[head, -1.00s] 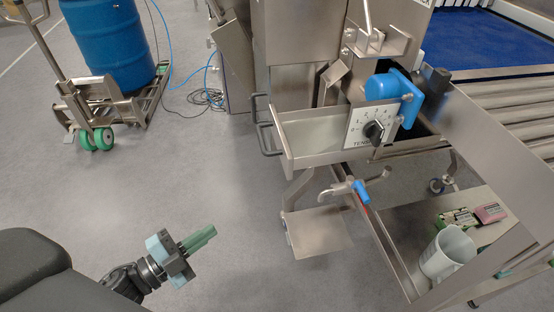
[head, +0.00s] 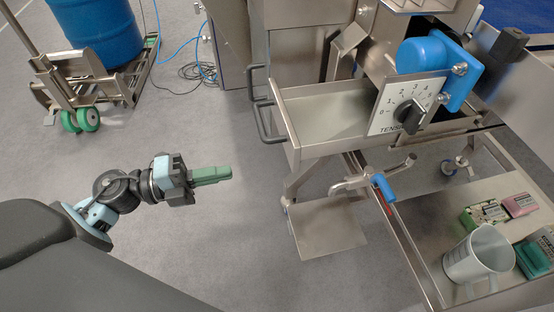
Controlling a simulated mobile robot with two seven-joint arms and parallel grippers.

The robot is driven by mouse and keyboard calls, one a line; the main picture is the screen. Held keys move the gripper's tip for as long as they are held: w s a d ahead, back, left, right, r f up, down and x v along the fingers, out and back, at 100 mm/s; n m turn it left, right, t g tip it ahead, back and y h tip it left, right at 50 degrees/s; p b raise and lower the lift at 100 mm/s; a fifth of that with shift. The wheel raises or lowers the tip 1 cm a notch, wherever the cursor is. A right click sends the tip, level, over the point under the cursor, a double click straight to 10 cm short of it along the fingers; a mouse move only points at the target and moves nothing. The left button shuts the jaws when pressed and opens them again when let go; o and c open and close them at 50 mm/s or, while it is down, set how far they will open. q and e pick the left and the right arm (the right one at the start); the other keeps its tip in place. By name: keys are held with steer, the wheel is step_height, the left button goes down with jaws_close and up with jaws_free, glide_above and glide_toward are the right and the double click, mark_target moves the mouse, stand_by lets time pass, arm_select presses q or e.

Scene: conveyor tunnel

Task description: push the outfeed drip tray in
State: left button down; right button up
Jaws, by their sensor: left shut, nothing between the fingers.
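The outfeed drip tray (head: 292,137) is a shallow stainless steel tray that sticks out to the left from the machine frame in the head view. It has a dark grey U-shaped handle (head: 266,124) on its left end. A second similar dark handle (head: 252,82) shows just behind it. My left gripper (head: 228,173) is shut and empty, its green fingers pointing right, in the open space left of and nearer than the tray's handle. It does not touch the tray. My right gripper is not in view.
A panel with a black tension knob (head: 409,114) and a blue motor housing (head: 424,58) overhang the tray's right part. A blue-gripped lever (head: 383,187) and a steel plate (head: 328,226) sit below. A white jug (head: 474,258) stands on a lower shelf. A blue drum (head: 97,30) stands on a trolley.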

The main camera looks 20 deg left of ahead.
mark_target(293, 159)
arm_select(q)
steer(key=x, duration=1.2)
steer(key=shift+p, duration=0.35)
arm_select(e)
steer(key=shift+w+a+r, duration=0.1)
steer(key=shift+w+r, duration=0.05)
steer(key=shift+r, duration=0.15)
arm_select(q)
steer(key=shift+w, duration=0.1)
